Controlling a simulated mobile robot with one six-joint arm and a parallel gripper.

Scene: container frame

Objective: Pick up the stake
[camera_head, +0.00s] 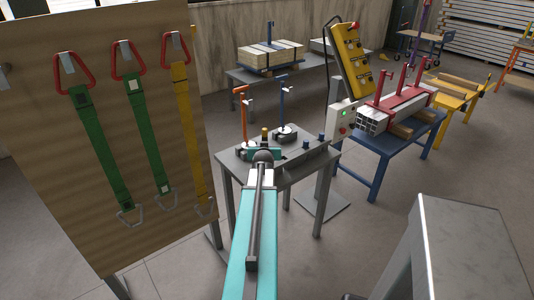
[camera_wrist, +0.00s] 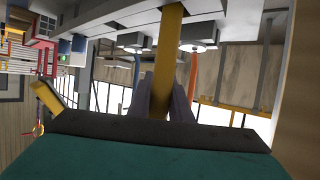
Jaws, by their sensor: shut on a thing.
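The stake appears as a yellow bar (camera_wrist: 168,45) in the wrist view, running up from between the two grey fingers of my gripper (camera_wrist: 165,88). The fingers are shut on it, one on each side. In the head view my gripper is mostly hidden behind the rounded end of my own arm at the small grey table. Only a small dark and yellow tip (camera_head: 264,134) shows just above that end, probably the top of the stake. Its lower part is hidden, so I cannot tell whether it touches the table.
The grey table (camera_head: 228,159) also bears an orange-stemmed clamp (camera_head: 243,115) and a blue-stemmed clamp (camera_head: 282,103). A yellow control box (camera_head: 351,60) stands behind right. A board with hanging straps (camera_head: 95,150) is close on the left. A grey surface (camera_head: 465,245) is at the lower right.

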